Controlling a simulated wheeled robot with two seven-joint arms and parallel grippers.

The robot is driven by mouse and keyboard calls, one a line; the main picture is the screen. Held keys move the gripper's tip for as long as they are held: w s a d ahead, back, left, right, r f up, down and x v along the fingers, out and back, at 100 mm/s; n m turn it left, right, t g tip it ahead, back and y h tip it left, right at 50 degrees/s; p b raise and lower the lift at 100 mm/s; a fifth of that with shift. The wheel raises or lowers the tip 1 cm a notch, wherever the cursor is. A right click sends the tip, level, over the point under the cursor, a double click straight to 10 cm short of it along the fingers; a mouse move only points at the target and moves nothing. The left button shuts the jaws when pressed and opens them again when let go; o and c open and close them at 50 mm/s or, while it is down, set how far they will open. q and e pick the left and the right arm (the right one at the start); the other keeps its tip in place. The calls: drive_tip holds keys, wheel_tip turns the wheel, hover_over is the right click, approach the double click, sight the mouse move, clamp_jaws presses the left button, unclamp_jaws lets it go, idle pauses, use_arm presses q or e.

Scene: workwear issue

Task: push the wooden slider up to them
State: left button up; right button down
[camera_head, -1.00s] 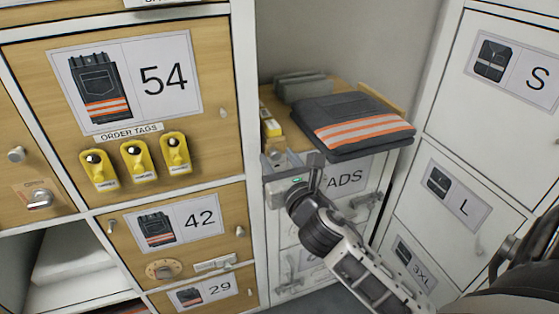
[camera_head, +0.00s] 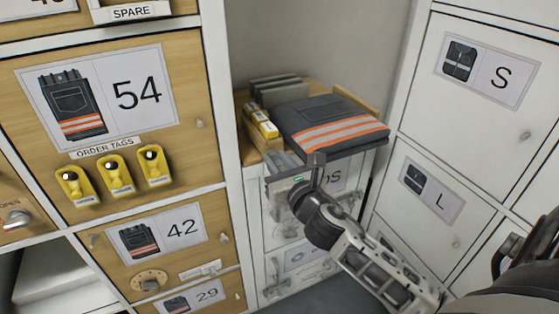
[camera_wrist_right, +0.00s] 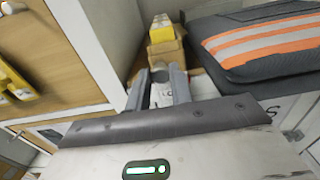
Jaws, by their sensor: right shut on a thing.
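The wooden slider (camera_head: 262,142) is a light wood block at the front left of the shelf, right in front of the yellow boxes (camera_head: 261,121). It also shows in the right wrist view (camera_wrist_right: 166,53), with a yellow box (camera_wrist_right: 161,29) behind it. My right gripper (camera_head: 279,161) is at the shelf's front edge. In the wrist view its two fingers (camera_wrist_right: 160,78) are shut on the slider's near end; the exact contact is partly hidden. Grey pads (camera_head: 275,90) stand behind the yellow boxes. My left gripper is not in view.
Folded dark trousers with orange bands (camera_head: 332,125) lie just right of the slider and overhang the shelf front. A locker wall with yellow order tags (camera_head: 115,174) stands close on the left. White lockers (camera_head: 460,130) stand on the right.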

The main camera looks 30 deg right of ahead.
drive_tip(key=shift+a, duration=0.15)
drive_tip(key=c, duration=1.4)
unclamp_jaws()
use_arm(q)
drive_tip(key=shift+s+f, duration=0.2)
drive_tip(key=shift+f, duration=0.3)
use_arm(e)
drive_tip(key=shift+o, duration=0.7)
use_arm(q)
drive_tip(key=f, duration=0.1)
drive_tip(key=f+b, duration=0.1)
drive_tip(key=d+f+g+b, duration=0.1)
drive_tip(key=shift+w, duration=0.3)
use_arm(e)
drive_tip(key=s+a, duration=0.2)
drive_tip(key=s, duration=1.3)
drive_tip(key=shift+s+a, duration=0.15)
drive_tip(key=shift+s, duration=0.2)
